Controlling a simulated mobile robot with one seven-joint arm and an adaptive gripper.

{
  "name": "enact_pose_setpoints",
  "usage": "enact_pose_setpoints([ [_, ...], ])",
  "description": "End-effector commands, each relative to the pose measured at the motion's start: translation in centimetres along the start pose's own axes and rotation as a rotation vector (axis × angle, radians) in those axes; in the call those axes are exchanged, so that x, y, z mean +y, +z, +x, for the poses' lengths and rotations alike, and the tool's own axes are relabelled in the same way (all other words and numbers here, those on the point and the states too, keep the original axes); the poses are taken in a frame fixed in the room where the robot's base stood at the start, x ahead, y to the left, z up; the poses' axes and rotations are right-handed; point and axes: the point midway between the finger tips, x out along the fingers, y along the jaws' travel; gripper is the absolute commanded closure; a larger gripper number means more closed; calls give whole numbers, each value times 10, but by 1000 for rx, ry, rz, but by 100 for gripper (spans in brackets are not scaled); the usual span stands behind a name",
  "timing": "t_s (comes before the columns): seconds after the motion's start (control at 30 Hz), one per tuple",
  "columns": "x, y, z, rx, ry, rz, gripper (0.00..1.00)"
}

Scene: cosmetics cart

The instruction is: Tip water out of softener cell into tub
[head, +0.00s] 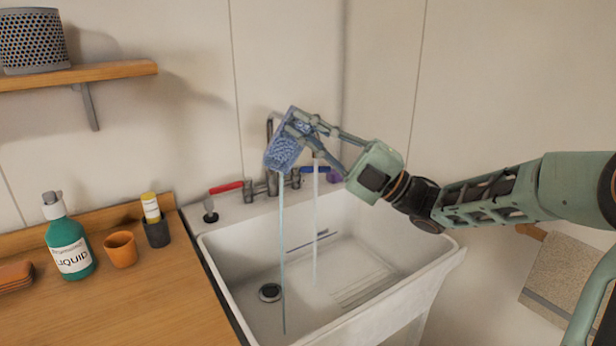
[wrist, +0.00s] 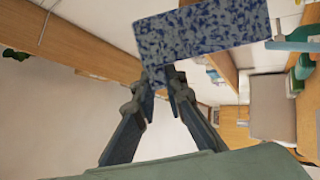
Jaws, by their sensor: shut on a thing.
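The softener cell (head: 281,154), a blue speckled container, is held tilted above the white tub (head: 400,312). A thin stream of water (head: 282,240) falls from its lower left end into the tub. My gripper (head: 303,127) is shut on the cell near its upper right side. In the wrist view the cell (wrist: 205,36) spans the top, with my gripper's fingertips (wrist: 162,76) at its lower edge. The inside of the cell and the water left in it cannot be made out.
A tap with a red lever (head: 226,187) and a blue lever stands behind the tub; a second stream (head: 316,220) falls under it. On the wooden counter (head: 150,310) at left are a green bottle (head: 70,245), an orange cup (head: 121,250) and a dark holder. A shelf (head: 110,74) is upper left.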

Motion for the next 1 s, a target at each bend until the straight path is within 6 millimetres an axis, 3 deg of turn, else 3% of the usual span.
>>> enact_pose_setpoints([
  [0.07, -8, 0, -4, 28, 13, -45, 100],
  [0.3, 11, 0, 6, -22, -9, 36, 100],
  [0.57, 6, 2, 4, -115, -58, 189, 100],
  [1.0, 3, 8, 4, -152, -78, 253, 100],
])
